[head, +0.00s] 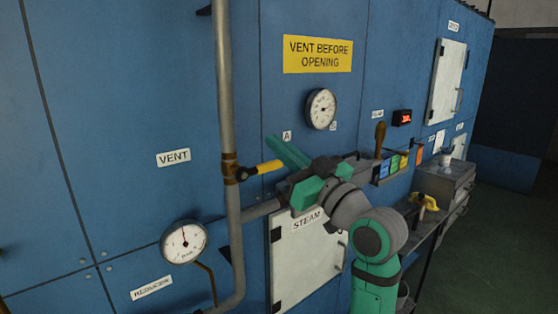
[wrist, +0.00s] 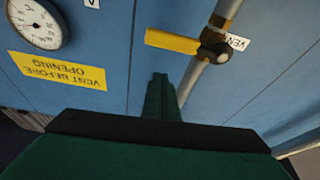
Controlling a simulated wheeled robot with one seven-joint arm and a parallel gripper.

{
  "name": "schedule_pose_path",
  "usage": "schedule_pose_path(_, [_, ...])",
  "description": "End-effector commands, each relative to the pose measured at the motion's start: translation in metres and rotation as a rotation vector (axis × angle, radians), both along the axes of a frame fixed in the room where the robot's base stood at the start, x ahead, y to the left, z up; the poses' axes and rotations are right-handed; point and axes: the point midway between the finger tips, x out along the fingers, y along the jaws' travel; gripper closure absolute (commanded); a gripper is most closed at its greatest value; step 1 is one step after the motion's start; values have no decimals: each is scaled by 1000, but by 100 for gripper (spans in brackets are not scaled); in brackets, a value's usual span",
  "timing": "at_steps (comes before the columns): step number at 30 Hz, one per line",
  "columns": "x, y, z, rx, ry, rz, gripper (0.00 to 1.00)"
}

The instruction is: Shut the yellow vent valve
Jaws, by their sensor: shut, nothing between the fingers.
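The yellow vent valve handle (head: 264,168) sticks out to the right from a brass valve body (head: 230,169) on the vertical grey pipe, roughly across the pipe. In the wrist view, which is upside down, the yellow handle (wrist: 172,42) and the dark valve hub (wrist: 213,47) show beyond my fingertips. My gripper (head: 277,144) is shut and empty. In the head view its green fingers point up and left, just above the handle's free end. In the wrist view the fingertips (wrist: 160,77) show apart from the handle; whether they touch it is unclear.
The grey pipe (head: 225,80) runs up the blue panel wall. A lower pressure gauge (head: 184,242), an upper gauge (head: 321,109) and a white STEAM door (head: 300,262) are around my arm. A grey side unit (head: 446,178) stands to the right. The wall left of the pipe is mostly clear.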

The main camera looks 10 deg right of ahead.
Motion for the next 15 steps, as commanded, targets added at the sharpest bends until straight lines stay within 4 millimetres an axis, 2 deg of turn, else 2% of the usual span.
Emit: schedule_pose_path(15, [-68, -43, -28, 1, 0, -2, 100])
